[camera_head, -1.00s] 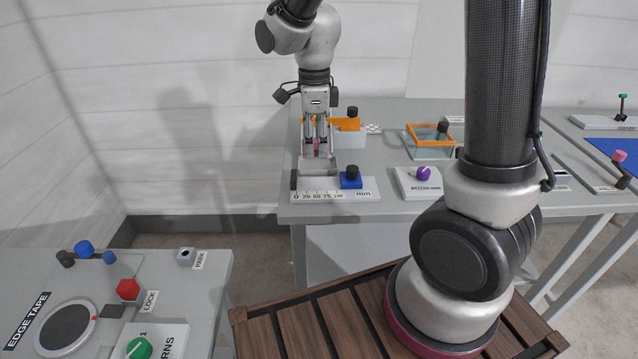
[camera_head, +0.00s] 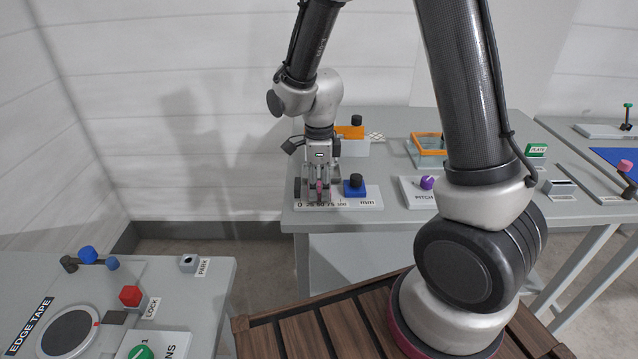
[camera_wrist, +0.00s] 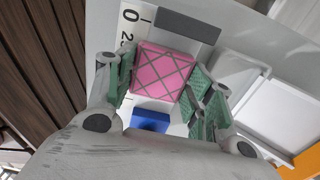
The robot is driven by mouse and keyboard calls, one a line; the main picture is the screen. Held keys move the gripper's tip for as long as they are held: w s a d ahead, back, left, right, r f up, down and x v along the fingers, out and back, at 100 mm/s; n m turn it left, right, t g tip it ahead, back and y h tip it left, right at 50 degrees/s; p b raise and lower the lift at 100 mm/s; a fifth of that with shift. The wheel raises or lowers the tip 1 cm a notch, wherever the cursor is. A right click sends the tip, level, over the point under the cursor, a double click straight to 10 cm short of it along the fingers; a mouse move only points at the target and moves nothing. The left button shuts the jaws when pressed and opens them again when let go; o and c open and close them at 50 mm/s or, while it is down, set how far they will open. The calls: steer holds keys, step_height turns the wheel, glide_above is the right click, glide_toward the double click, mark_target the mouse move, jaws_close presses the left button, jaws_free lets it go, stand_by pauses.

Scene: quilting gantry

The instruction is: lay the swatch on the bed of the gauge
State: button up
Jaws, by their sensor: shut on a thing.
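My gripper (camera_head: 319,194) is shut on the pink swatch (camera_wrist: 163,72), a square pad with dark crossing lines, which shows between the two green-padded fingers in the wrist view. In the head view only a small pink part of the swatch (camera_head: 319,187) shows between the fingers. The gauge (camera_head: 368,203) is a flat plate with a millimetre scale. My gripper is over its bed, between the dark end block (camera_head: 298,188) and the blue slider (camera_head: 354,189) with its black knob. Whether the swatch touches the bed cannot be told.
A white bin with an orange part (camera_head: 350,132) stands behind my gripper. A clear orange-rimmed box (camera_head: 428,150) and the pitch knob (camera_head: 427,183) are to the right. The edge tape bench (camera_head: 190,310) is at the front left.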

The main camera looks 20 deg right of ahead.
mark_target(319, 187)
steer(key=o, duration=0.7)
steer(key=shift+f, duration=0.1)
step_height(319, 187, up, 12)
steer(key=s+d+r+n+t, duration=0.1)
steer(key=s+d+r+n, duration=0.3)
steer(key=s+d+n, duration=0.1)
steer(key=s+d+r+n+t, duration=0.1)
steer(key=s+d+r+n, duration=0.3)
steer(key=s+n, duration=0.3)
steer(key=s+d+r+n+t, duration=0.2)
steer(key=s+d+n, duration=0.4)
steer(key=n, duration=0.3)
steer(key=shift+s+r+n, duration=0.3)
steer(key=shift+s+r, duration=0.2)
steer(key=shift+r, duration=0.4)
